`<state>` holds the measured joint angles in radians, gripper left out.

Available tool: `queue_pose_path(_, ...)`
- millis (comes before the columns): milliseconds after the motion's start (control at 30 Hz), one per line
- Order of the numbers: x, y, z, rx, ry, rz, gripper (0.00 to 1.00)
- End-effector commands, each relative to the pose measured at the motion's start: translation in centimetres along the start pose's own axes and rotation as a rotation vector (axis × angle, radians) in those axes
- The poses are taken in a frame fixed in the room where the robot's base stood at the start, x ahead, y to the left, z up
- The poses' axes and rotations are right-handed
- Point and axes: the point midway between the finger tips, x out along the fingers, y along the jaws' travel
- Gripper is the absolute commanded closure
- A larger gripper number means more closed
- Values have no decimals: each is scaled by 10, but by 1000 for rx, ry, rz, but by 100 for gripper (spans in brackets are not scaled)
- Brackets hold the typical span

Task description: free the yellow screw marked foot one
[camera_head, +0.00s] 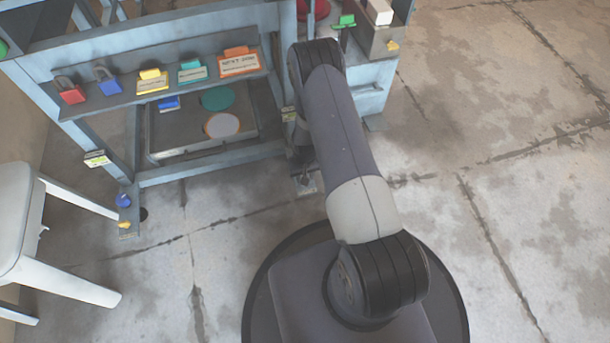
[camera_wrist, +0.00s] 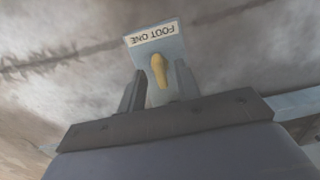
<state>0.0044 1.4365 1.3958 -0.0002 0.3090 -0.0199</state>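In the wrist view the yellow screw (camera_wrist: 160,71) stands out from a pale blue plate (camera_wrist: 172,49). The plate bears a white label (camera_wrist: 153,34) reading FOOT ONE, upside down in the picture. My gripper (camera_wrist: 160,88) has one dark finger on each side of the screw. The fingers look apart, with small gaps between them and the screw; I cannot tell how deep the screw sits between them. In the head view my arm hides my gripper, and I cannot make out this screw there.
The blue-grey press frame (camera_head: 200,174) carries a shelf of coloured padlocks and tags (camera_head: 153,82). Another foot with a yellow piece (camera_head: 125,226) is at lower left. A white chair (camera_head: 70,284) stands at left. Concrete floor (camera_head: 510,200) is clear at right.

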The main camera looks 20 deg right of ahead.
Motion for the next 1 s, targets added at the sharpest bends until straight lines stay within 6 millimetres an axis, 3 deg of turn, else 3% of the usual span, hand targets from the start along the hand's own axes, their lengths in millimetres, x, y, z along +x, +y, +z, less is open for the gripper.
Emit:
queue_pose_path(167, -20, 0, -1, 0, 1, 0, 68)
queue_pose_path(400, -70, 0, -1, 0, 3, 0, 68)
queue_pose_path(600, -99, 0, 0, 0, 0, 0, 68)
queue_pose_path(1000, -108, 0, 0, 0, 0, 0, 68)
